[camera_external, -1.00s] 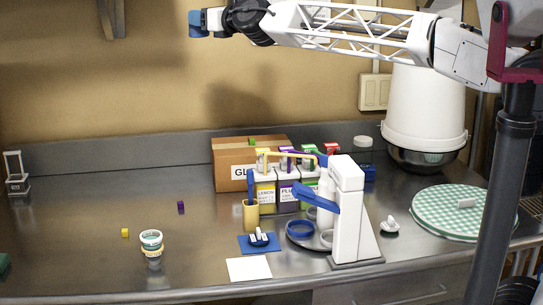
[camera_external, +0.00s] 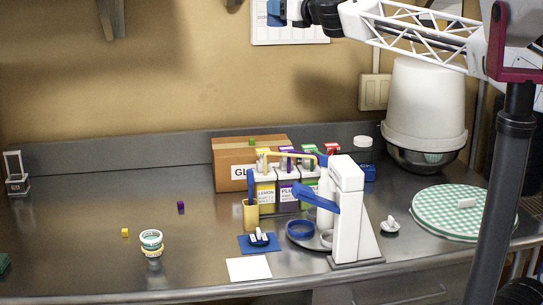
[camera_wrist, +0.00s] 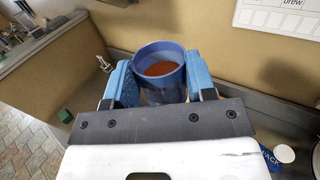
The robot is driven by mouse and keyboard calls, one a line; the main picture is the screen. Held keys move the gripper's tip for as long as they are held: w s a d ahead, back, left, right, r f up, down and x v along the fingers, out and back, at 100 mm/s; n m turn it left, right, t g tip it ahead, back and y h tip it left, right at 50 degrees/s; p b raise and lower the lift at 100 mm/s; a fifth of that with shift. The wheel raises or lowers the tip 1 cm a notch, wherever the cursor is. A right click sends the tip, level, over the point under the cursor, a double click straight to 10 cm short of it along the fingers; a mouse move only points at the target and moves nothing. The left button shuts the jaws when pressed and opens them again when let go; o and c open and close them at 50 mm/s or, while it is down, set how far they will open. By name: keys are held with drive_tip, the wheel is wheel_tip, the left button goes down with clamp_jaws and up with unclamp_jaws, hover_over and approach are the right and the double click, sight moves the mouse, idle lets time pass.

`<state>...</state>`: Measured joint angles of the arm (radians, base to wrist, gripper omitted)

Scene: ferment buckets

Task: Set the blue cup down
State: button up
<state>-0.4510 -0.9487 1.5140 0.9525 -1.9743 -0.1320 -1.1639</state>
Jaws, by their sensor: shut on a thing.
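The blue cup (camera_wrist: 158,50) sits between the two blue finger pads of my gripper (camera_wrist: 160,76) in the wrist view. Its round blue rim faces the camera and orange-brown contents show inside. My gripper is shut on it. In the external view my gripper (camera_external: 277,12) is at the top edge, high above the counter in front of the wall. There the cup is hard to tell apart from the blue fingers and the frame edge cuts the view.
The steel counter (camera_external: 90,215) is mostly clear at left. A white stand with a blue lever (camera_external: 348,200), a blue mat (camera_external: 247,249), white paper (camera_external: 249,269), a bottle rack (camera_external: 286,185), a cardboard box (camera_external: 225,178), a ringed jar (camera_external: 152,245) and a white bucket (camera_external: 424,105) stand around.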

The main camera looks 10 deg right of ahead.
drive_tip(key=s+d+h, duration=0.1)
drive_tip(key=s+d, duration=0.3)
drive_tip(key=d, duration=0.5)
drive_tip(key=s+d, duration=0.3)
drive_tip(key=d, duration=0.6)
drive_tip(key=s+d+f+m+t+h, duration=0.2)
drive_tip(key=s+d, duration=1.2)
drive_tip(key=s, duration=0.2)
wheel_tip(320, 180, down, 46)
drive_tip(key=shift+a+r, duration=0.2)
drive_tip(key=shift+r, duration=0.05)
drive_tip(key=w, duration=0.5)
drive_tip(key=w+f, duration=0.1)
drive_tip(key=w, duration=0.4)
drive_tip(key=w+a, duration=0.1)
drive_tip(key=w, duration=0.5)
drive_tip(key=shift+f, duration=0.2)
drive_tip(key=shift+f, duration=1.75)
